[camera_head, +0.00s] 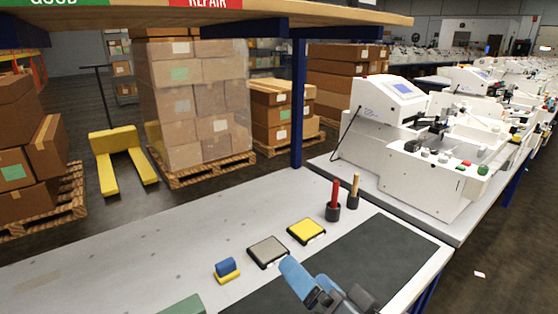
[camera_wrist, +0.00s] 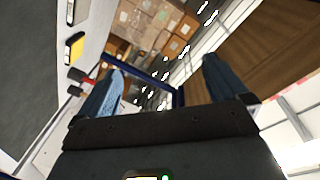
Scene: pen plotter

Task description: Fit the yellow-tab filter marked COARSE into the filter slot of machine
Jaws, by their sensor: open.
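A flat square piece with a yellow face and dark rim (camera_head: 306,231) lies on the bench at the back edge of the dark mat. It looks like the yellow filter, but no COARSE marking is readable. It also shows at the left of the wrist view (camera_wrist: 77,47). A similar square piece with a grey face (camera_head: 268,252) lies beside it, to the left. A white machine (camera_head: 425,165) stands on the right-hand bench; I cannot make out its filter slot. My gripper (camera_wrist: 164,68) is open and empty, its blue fingers spread, above the front of the mat.
A small blue-and-yellow block (camera_head: 227,270) lies left of the grey piece. A red-handled tool (camera_head: 335,195) and a tan-handled tool (camera_head: 354,188) stand in dark holders. A blue post (camera_head: 297,105) and overhead shelf (camera_head: 250,20) border the bench. The bench's left is mostly clear.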

